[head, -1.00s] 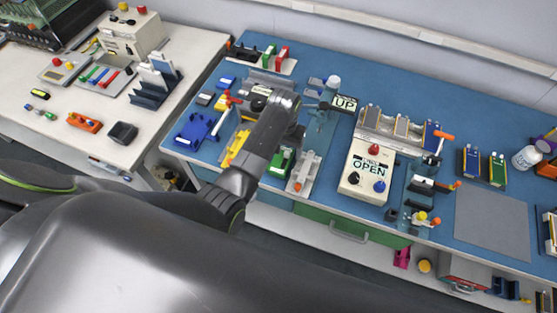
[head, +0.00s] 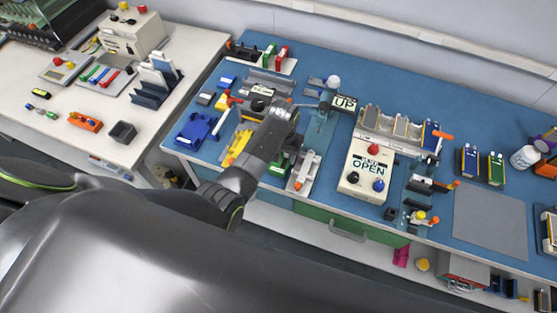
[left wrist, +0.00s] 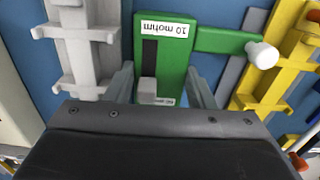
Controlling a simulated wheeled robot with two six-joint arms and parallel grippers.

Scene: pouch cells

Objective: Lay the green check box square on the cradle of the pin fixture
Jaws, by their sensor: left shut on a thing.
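The green check box (left wrist: 165,60) carries a "10 mohm" label that reads upside down in the left wrist view. A green bar runs from its side to a white knob (left wrist: 262,55). My left gripper (left wrist: 161,92) is shut on the box, with one grey finger on each side of it. In the head view the fingers are hidden by my wrist; part of a green body (head: 280,163) shows beside the arm, probably this box. I cannot tell for sure which of the stands is the pin fixture or see its cradle. My right gripper is not in view.
A light grey rack (left wrist: 80,50) and a yellow rack (left wrist: 280,65) flank the box closely; the yellow one (head: 238,147) also shows in the head view. A control box marked OPEN (head: 367,170) stands to the right. A grey mat (head: 490,222) is bare.

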